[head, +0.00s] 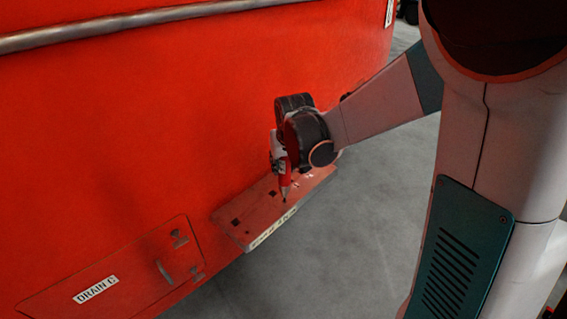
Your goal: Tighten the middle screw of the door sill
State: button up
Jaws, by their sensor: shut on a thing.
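The door sill (232,233) is a red ledge at the foot of the red train wall, with a pale lettered label along its front edge. Small dark spots show on its top; I cannot tell for sure which are screws. My gripper (284,172) is above the right half of the sill, shut on a red tool (285,181) with a dark tip. The tool points down, nearly upright, and its tip is at or just above the sill's top. I cannot tell whether it touches a screw. The arm's wrist hides part of the gripper and the wall behind it.
A red hatch panel marked DRAIN C (96,289) with small latches lies left of the sill. A grey rail (130,22) runs along the wall above. Grey floor (330,250) is open in front of the sill.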

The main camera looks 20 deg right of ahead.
dwell(0.5)
notch_tip(320, 180, up, 5)
jog(key=p, duration=0.3)
jog(key=shift+r+p, duration=0.2)
jog(key=shift+p, duration=0.15)
jog(key=shift+f, duration=0.1)
